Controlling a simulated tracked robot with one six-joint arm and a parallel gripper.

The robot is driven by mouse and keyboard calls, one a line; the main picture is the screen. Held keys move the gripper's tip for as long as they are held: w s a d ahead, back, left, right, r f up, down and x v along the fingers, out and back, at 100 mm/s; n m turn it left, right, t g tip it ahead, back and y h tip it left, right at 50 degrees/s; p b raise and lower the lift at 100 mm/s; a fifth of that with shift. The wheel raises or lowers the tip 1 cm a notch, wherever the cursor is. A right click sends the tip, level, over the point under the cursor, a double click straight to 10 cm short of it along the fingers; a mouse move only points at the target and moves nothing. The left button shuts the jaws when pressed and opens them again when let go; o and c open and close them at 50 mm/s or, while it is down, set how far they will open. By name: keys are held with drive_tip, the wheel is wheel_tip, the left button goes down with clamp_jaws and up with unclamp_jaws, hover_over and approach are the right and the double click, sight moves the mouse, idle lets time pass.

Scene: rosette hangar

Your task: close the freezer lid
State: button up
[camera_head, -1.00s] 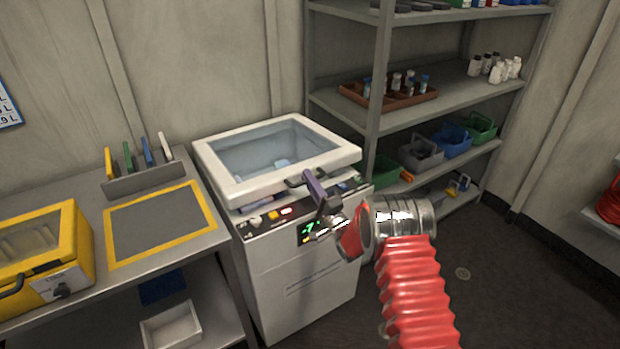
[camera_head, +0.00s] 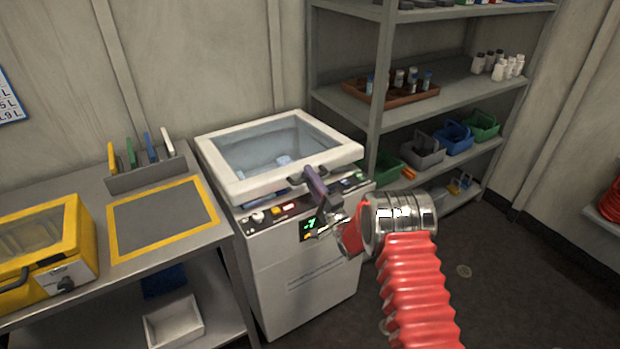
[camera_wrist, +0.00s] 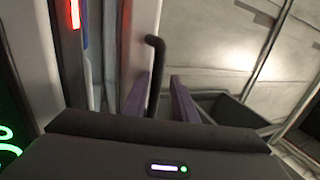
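The freezer (camera_head: 300,285) is a white chest unit with a green-lit display on its front. Its lid (camera_head: 210,160) has a white frame and a clear pane, and lies low over the body. A dark gap shows under its front edge; I cannot tell whether it is fully seated. The dark lid handle (camera_head: 297,181) is at the front edge, partly hidden by my gripper (camera_head: 312,176). In the wrist view, the purple fingers of my gripper (camera_wrist: 160,85) are apart, with the dark handle (camera_wrist: 155,55) at the gap between them. Contact is unclear.
A metal bench (camera_head: 205,250) with a yellow case (camera_head: 70,225) and a yellow-edged mat (camera_head: 165,218) stands close left of the freezer. A shelf rack (camera_head: 455,95) with bins and bottles stands behind on the right. The floor (camera_head: 500,290) at right is mostly clear.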

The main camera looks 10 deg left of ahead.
drive_tip(key=v, duration=1.4)
drive_tip(key=shift+a, duration=0.15)
drive_tip(key=shift+c, duration=0.5)
